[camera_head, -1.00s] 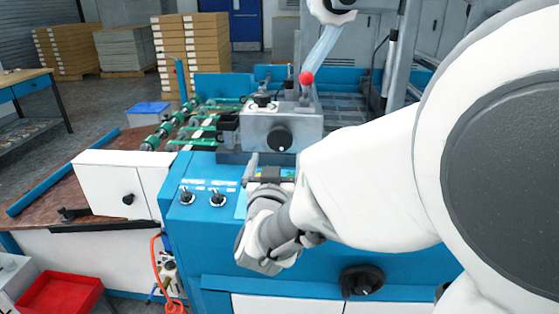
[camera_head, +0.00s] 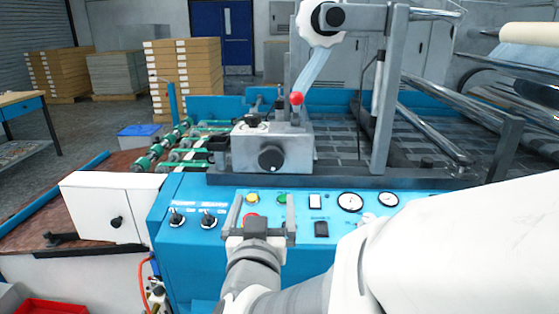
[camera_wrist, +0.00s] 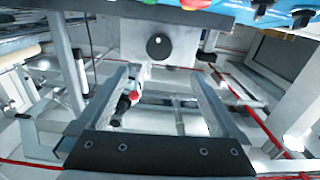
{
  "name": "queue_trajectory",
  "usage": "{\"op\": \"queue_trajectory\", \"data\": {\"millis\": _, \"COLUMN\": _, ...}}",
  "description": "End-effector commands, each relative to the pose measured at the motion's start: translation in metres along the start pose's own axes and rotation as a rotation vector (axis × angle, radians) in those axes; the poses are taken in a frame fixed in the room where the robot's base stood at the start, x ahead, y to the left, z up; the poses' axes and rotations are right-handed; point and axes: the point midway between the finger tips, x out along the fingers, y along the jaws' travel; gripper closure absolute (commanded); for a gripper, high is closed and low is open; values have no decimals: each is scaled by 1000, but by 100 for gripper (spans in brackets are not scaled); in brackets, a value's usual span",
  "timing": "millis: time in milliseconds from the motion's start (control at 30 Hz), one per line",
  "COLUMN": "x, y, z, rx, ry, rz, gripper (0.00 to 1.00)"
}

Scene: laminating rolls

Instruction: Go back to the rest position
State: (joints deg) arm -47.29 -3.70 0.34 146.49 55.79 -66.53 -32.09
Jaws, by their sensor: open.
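My gripper (camera_head: 262,215) is open and empty in front of the blue control panel (camera_head: 185,255) of the laminating machine. Its two fingers stand apart and point toward the panel. In the wrist view my gripper (camera_wrist: 165,95) also shows open, with nothing between the fingers. A grey box with a black knob (camera_head: 271,158) sits above the panel, behind the fingertips; the black knob (camera_wrist: 158,46) also shows in the wrist view. Whether the fingers touch the panel cannot be told.
The panel carries switches, coloured buttons and round gauges (camera_head: 349,202). A lever with a red ball (camera_head: 296,98) stands above the grey box. A white box (camera_head: 110,205) is at left, a red tray (camera_head: 50,307) at lower left. Stacked boards (camera_head: 185,75) stand behind.

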Motion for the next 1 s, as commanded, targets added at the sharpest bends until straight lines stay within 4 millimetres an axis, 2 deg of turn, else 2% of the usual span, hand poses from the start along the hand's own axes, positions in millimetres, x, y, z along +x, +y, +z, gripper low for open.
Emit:
{"op": "queue_trajectory", "data": {"millis": 267, "x": 11, "y": 1, "z": -3, "rx": 92, "ry": -116, "rz": -134, "gripper": 0}}
{"op": "queue_trajectory", "data": {"millis": 467, "x": 5, "y": 8, "z": -2, "rx": 135, "ry": -269, "rz": -266, "gripper": 0}}
{"op": "queue_trajectory", "data": {"millis": 667, "x": -17, "y": 30, "z": 7, "rx": 124, "ry": -445, "rz": -334, "gripper": 0}}
{"op": "queue_trajectory", "data": {"millis": 767, "x": -33, "y": 48, "z": 14, "rx": 104, "ry": -543, "rz": -336, "gripper": 0}}
{"op": "queue_trajectory", "data": {"millis": 1000, "x": -86, "y": 108, "z": 37, "rx": 50, "ry": -803, "rz": -247, "gripper": 0}}
